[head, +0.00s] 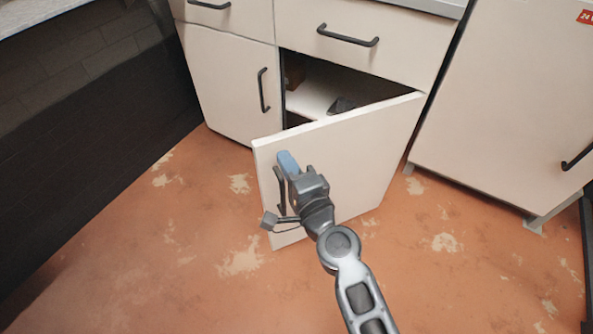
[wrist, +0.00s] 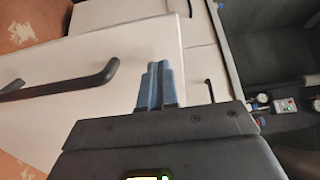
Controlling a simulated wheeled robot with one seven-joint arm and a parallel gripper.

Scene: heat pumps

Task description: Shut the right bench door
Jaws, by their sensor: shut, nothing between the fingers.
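The right bench door (head: 360,147) is white and stands partly open, swung out from its hinge side at the right. Its dark bar handle (head: 280,190) is near the free left edge; the handle also shows at the left in the wrist view (wrist: 95,80). My gripper (head: 288,163) is shut, with its blue fingers together and nothing between them. It is at the outer face of the door, near the upper free edge and beside the handle. In the wrist view the fingers (wrist: 157,85) overlap the door face; I cannot tell whether they touch it.
The closed left door (head: 230,80) and a drawer (head: 360,35) adjoin the opening. Inside, a shelf (head: 312,92) holds a dark object (head: 341,105) and a brown one (head: 294,75). A white cabinet (head: 510,110) stands at right. The floor (head: 180,240) at left is clear.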

